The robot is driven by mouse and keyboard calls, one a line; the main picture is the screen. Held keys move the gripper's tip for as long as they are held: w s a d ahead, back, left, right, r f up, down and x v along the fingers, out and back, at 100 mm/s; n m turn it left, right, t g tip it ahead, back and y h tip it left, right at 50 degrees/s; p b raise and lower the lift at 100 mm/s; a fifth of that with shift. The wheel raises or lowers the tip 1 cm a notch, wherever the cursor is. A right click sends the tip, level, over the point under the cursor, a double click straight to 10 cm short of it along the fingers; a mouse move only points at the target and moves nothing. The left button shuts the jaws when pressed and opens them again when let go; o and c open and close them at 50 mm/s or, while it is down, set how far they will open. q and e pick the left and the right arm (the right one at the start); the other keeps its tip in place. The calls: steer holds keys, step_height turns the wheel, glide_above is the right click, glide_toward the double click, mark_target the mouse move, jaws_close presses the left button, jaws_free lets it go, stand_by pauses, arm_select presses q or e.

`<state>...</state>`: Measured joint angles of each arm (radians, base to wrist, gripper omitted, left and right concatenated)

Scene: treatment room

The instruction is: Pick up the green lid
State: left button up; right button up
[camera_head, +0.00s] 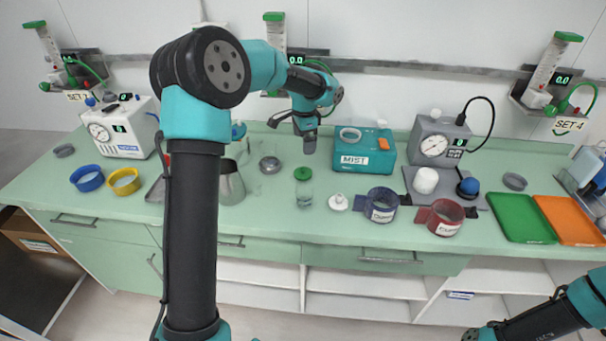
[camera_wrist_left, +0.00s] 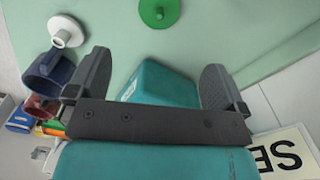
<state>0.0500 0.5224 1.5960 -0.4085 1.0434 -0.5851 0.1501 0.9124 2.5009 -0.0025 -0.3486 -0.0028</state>
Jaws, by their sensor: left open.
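The green lid (camera_head: 303,174) is round with a small knob. In the head view it appears at the top of a clear glass jar (camera_head: 305,195) on the mint counter. In the left wrist view the lid (camera_wrist_left: 159,13) is at the top edge, beyond my fingers. My left gripper (camera_head: 309,145) is above the counter, behind and above the lid, apart from it. In the wrist view its two fingers (camera_wrist_left: 155,80) are spread, with nothing held between them. Only part of my right arm shows at the lower right; its gripper is outside the picture.
A teal MIST box (camera_head: 362,154) stands right of my left gripper. A metal jug (camera_head: 230,184) is left of the lid. A white lid (camera_head: 338,202), blue cup (camera_head: 381,206) and red cup (camera_head: 440,217) are to the right. Green (camera_head: 520,218) and orange trays lie farther right.

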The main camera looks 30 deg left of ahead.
arm_select(q)
glide_above(303, 172)
steer(key=w, duration=0.1)
step_height(303, 172, down, 8)
steer(key=shift+a+r, duration=0.1)
steer(key=shift+r, duration=0.05)
steer(key=shift+s+a+f, duration=0.1)
steer(key=shift+f, duration=1.2)
steer(key=shift+s+f, duration=0.1)
steer(key=shift+f, duration=1.15)
steer(key=c, duration=1)
